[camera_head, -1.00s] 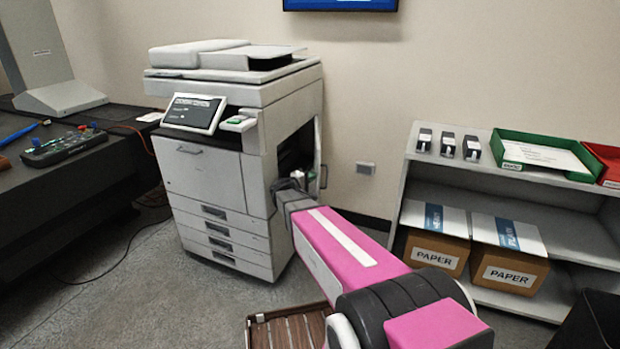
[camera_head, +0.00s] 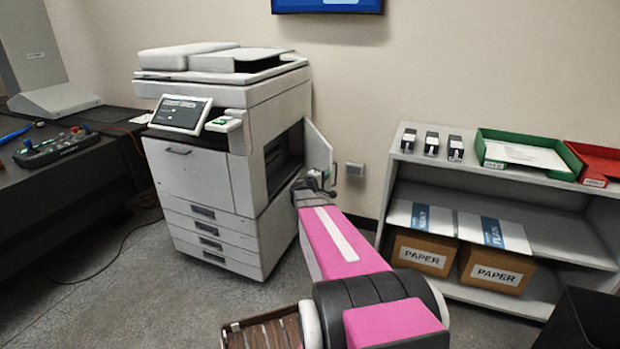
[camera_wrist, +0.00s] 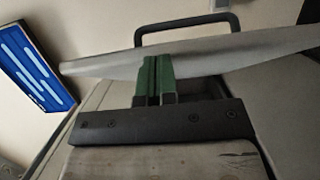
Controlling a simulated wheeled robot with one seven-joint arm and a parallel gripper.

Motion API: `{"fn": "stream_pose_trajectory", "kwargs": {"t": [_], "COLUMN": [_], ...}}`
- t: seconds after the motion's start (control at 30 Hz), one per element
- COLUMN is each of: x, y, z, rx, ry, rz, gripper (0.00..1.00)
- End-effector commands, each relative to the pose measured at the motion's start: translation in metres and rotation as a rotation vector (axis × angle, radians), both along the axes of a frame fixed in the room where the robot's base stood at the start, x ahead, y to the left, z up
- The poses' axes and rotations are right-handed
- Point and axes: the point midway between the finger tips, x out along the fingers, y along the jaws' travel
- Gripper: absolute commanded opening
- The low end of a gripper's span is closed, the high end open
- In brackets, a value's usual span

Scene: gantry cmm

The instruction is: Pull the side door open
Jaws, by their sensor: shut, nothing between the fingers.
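The white printer (camera_head: 215,150) has its side door (camera_head: 318,152) swung out on its right side, with a dark opening (camera_head: 283,152) behind it. The door's dark handle (camera_head: 334,174) is on its far face, to the right. My gripper (camera_head: 316,178) is at the lower part of the door, on the printer's side. In the wrist view the green fingers (camera_wrist: 154,82) are together and empty, overlapping the pale door (camera_wrist: 215,62). The dark handle bar (camera_wrist: 187,20) shows beyond the door, apart from the fingers. Whether the fingers touch the door is unclear.
A shelf (camera_head: 500,165) with paper boxes (camera_head: 423,252) and trays stands to the right. A dark desk (camera_head: 60,180) with a control box is to the left. A wall socket (camera_head: 354,169) is behind the door.

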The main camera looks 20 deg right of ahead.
Motion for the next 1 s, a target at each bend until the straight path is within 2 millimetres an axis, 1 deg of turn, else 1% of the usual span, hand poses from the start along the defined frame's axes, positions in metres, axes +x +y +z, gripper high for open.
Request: {"fn": "stream_pose_trajectory", "kwargs": {"t": [0.03, 0.17, 0.33, 0.5, 0.7, 0.8, 1.0], "x": [-0.002, -0.005, -0.006, -0.003, 0.005, 0.009, 0.014], "y": [-0.012, -0.039, -0.079, -0.124, -0.171, -0.189, -0.211], "z": [0.0, 0.0, 0.0, 0.0, 0.0, 0.0, 0.0], "rx": [0.0, -0.001, -0.001, -0.001, -0.001, -0.001, -0.001], "ry": [0.0, 0.001, -0.001, 0.0, -0.001, -0.001, 0.0], "rz": [-0.005, -0.007, -0.008, -0.008, -0.006, -0.006, -0.005], "gripper": [0.0, 0.0, 0.0, 0.0, 0.0, 0.0, 0.0]}}
